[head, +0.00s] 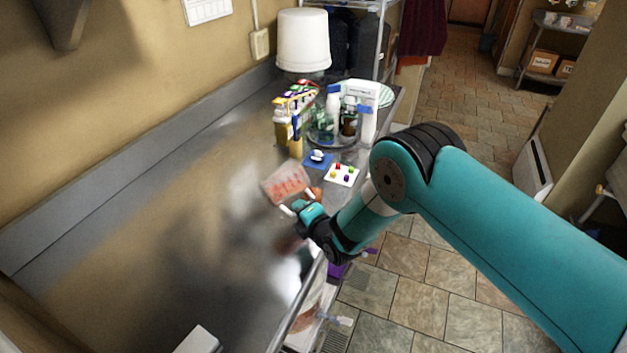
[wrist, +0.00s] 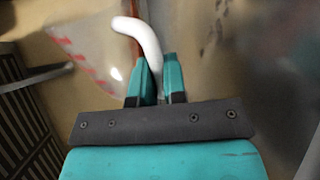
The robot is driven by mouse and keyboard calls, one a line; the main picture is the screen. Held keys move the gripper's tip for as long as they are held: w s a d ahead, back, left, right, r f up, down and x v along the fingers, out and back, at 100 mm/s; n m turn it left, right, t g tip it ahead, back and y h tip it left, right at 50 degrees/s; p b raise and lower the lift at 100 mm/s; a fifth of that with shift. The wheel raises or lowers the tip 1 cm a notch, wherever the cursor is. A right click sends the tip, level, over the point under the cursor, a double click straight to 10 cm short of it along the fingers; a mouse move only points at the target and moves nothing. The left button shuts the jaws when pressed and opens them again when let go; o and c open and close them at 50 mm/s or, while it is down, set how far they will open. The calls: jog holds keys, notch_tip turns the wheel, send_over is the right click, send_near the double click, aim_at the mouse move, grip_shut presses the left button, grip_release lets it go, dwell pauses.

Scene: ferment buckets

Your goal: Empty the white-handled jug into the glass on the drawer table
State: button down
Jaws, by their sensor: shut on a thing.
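My gripper (head: 303,212) is over the front edge of the metal counter. In the wrist view its two teal fingers (wrist: 158,62) are shut on a curved white handle (wrist: 143,36), which I take for the jug's. A small white piece near the fingers shows in the head view. I cannot make out the glass or the drawer table in either view.
The metal counter (head: 130,245) is largely bare at left. Bottles and boxes crowd the far end, before a white bucket (head: 303,40). Tiled floor is at right.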

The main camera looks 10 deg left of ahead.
jog(key=shift+r, duration=0.15)
jog(key=shift+w+d+r+m+b, duration=0.3)
jog(key=shift+w+r+m+b, duration=0.1)
jog(key=shift+m+b, duration=0.25)
dwell(0.5)
jog(key=shift+w+r+m+g+b, duration=0.1)
jog(key=shift+r+m+g+b, duration=0.35)
jog(key=shift+m, duration=0.4)
dwell(0.5)
